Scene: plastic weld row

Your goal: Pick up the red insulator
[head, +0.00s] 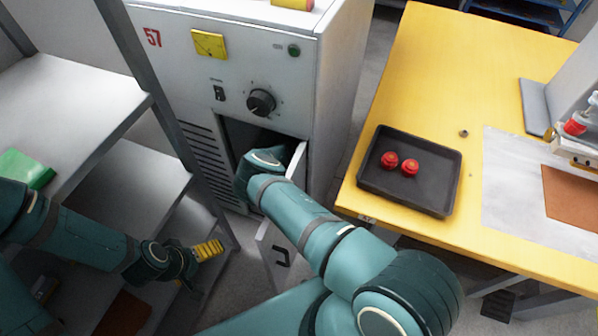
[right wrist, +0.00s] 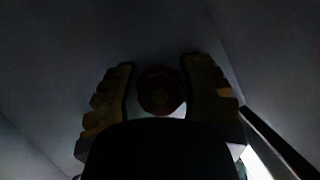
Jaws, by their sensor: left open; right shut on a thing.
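My right arm reaches into the dark opening of the grey cabinet (head: 333,80); its gripper is hidden there in the head view. In the dim right wrist view my right gripper (right wrist: 160,76) is shut on a dark red round thing, the red insulator (right wrist: 161,92), with a yellow ridged finger on each side. Two more red insulators, one on the left (head: 390,160) and one on the right (head: 410,168), stand in a black tray (head: 405,203). My left gripper (head: 212,249), with yellow fingers, is open beside the shelf, away from the insulators.
The cabinet's small door (head: 270,250) hangs open close to my right arm. The yellow table (head: 450,70) stands to the right, with a machine (head: 580,125) at its edge. A grey shelf rack (head: 75,95) with a green box (head: 25,169) is at left.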

